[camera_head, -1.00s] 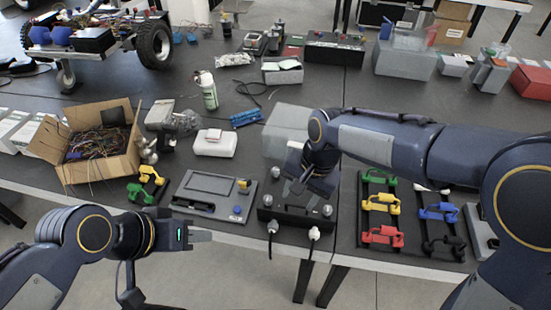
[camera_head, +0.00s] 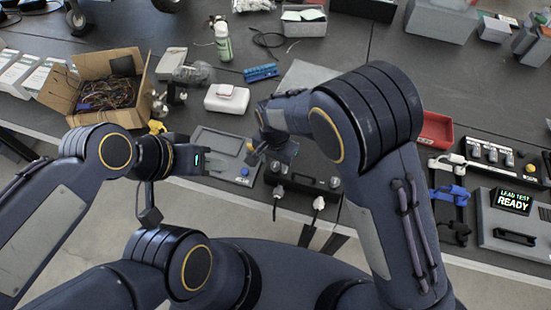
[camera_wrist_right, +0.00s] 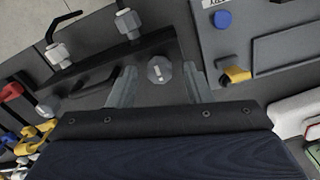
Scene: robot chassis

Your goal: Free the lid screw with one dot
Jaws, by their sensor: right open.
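A dark box (camera_head: 300,182) with round metal screws on its lid stands near the table's front edge. In the right wrist view, one round grey screw (camera_wrist_right: 160,70) with a single pale mark lies between the fingers of my right gripper (camera_wrist_right: 158,86). The fingers are open, one on each side; contact cannot be told. In the head view my right gripper (camera_head: 262,158) is over the box's left end.
Two white cable plugs (camera_wrist_right: 128,22) stand on the box's front side. An open cardboard box of wires (camera_head: 105,92) is at the left. A red tray (camera_head: 436,130), blue clamp (camera_head: 450,194) and lead tester (camera_head: 515,218) are at the right.

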